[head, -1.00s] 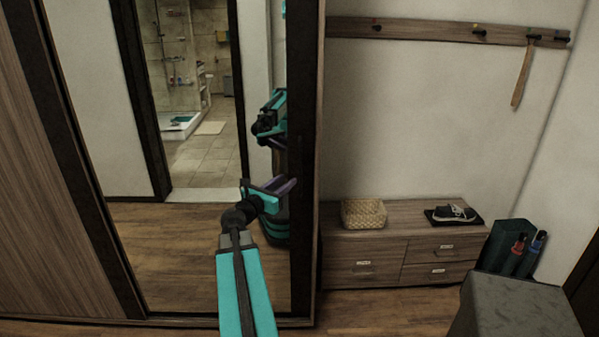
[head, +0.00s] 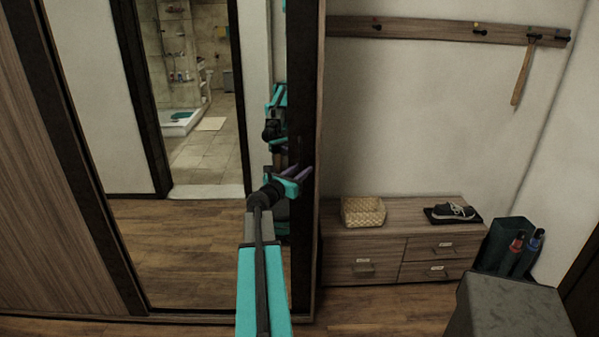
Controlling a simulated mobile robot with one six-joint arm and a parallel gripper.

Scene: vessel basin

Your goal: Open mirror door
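The mirror door (head: 200,265) is a tall mirrored wardrobe panel in a dark frame. It stands beside a wood-grain panel (head: 30,190) on the left and looks closed. The mirror reflects a tiled bathroom, wood floor and my own arm. My gripper (head: 298,172) is at the door's dark right frame strip (head: 300,110), about mid-height. Its two purple-grey fingers point up and right, with a narrow gap showing between them. I cannot tell whether the fingertips touch the frame. No handle can be made out there.
Right of the wardrobe's side edge (head: 319,130) stands a low drawer unit (head: 400,205) with a woven basket (head: 363,211) and a shoe (head: 454,211). A rail with hooks (head: 430,29) hangs above. A grey box (head: 512,310) stands at the front right.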

